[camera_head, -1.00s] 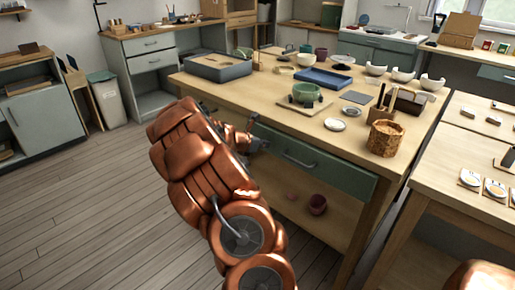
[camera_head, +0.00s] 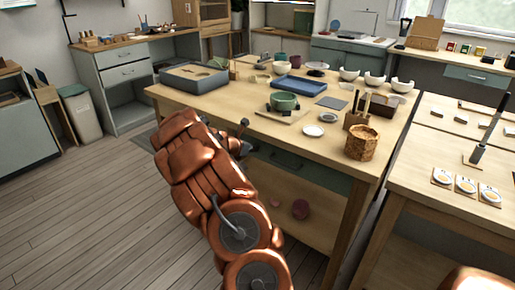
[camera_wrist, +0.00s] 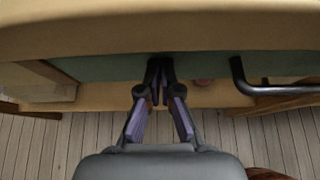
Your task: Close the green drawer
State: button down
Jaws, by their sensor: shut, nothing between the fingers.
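The green drawer (camera_head: 325,174) is under the top of the central wooden table. Its front sits in shadow beneath the tabletop edge and looks flush or nearly flush; a small gap cannot be ruled out. Its dark bar handle (camera_head: 286,160) faces me. In the wrist view the green drawer front (camera_wrist: 110,68) is a band below the tabletop edge, with the handle (camera_wrist: 238,76) to the right of my gripper. My gripper (camera_wrist: 160,68) is shut and empty, its fingertips at the drawer front, touching or very close. In the head view my arm partly hides the drawer's left end.
The tabletop (camera_head: 225,105) above holds a green pot (camera_head: 284,101), a blue tray (camera_head: 300,86), bowls and a woven basket (camera_head: 361,142). Another table (camera_head: 410,165) stands at right. The floor at left is clear.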

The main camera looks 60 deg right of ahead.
jog(key=shift+d+r, duration=0.25)
jog(key=shift+r, duration=0.15)
jog(key=a+f+p+v, duration=0.1)
jog(key=f+v, duration=0.1)
jog(key=v, duration=1.1)
jog(key=shift+w+a+f, duration=0.2)
jog(key=shift+a, duration=0.25)
